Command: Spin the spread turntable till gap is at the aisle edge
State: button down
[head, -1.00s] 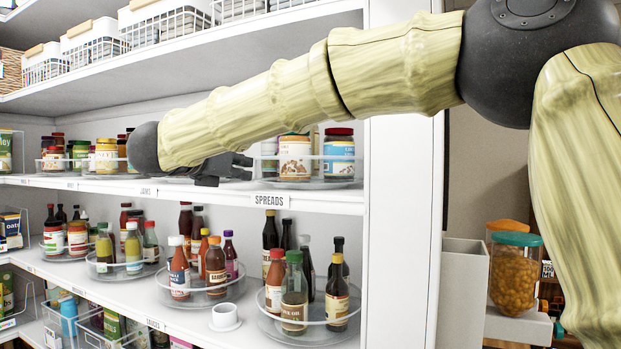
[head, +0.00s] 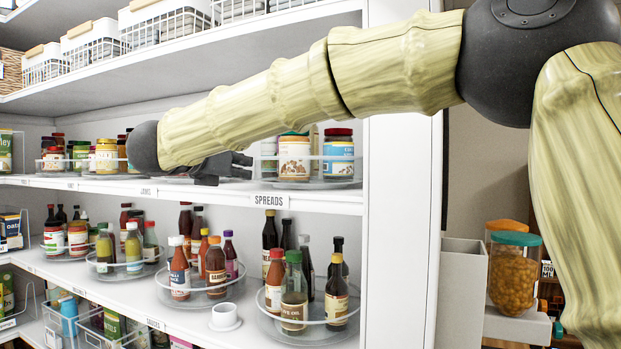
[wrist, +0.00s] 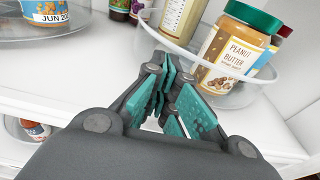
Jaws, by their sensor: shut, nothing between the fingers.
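The spread turntable (head: 318,181) is a clear round tray with a raised rim, above the SPREADS label at the right end of the shelf. It holds jars, among them a blue-label jar (head: 338,158) with a dark red lid. In the wrist view its clear rim (wrist: 185,52) surrounds a green-lidded peanut butter jar (wrist: 232,50) and a pale jar (wrist: 182,18). My gripper (head: 240,166) is at the turntable's left side. In the wrist view its fingers (wrist: 168,88) are shut and empty, close to the rim; I cannot tell whether they touch. I cannot make out the gap.
Another turntable (wrist: 45,38) with a jar stands left of my gripper in the wrist view. The shelf edge (head: 325,203) runs below my gripper. A white upright panel (head: 400,230) closes the shelf's right side. Bottles on turntables (head: 312,334) fill the shelf below.

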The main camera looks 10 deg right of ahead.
aim_at(278, 169)
jog(key=shift+w+d+b, duration=0.25)
jog(key=shift+d+b, duration=0.3)
jog(key=shift+d, duration=0.2)
dwell(0.4)
jog(key=shift+s+d+f+b, duration=0.15)
jog(key=shift+s+b, duration=0.2)
jog(key=shift+b, duration=0.2)
jog(key=shift+s+d+b, duration=0.3)
jog(key=shift+s+b, duration=0.35)
jog(key=shift+s, duration=0.05)
jog(key=shift+s+d, duration=0.1)
jog(key=shift+s+d+b, duration=0.7)
jog(key=shift+s+b, duration=0.05)
jog(key=shift+b, duration=0.35)
jog(key=shift+d, duration=0.1)
jog(key=shift+s+d+b, duration=0.65)
jog(key=shift+d+b, duration=0.15)
jog(key=shift+b, duration=0.25)
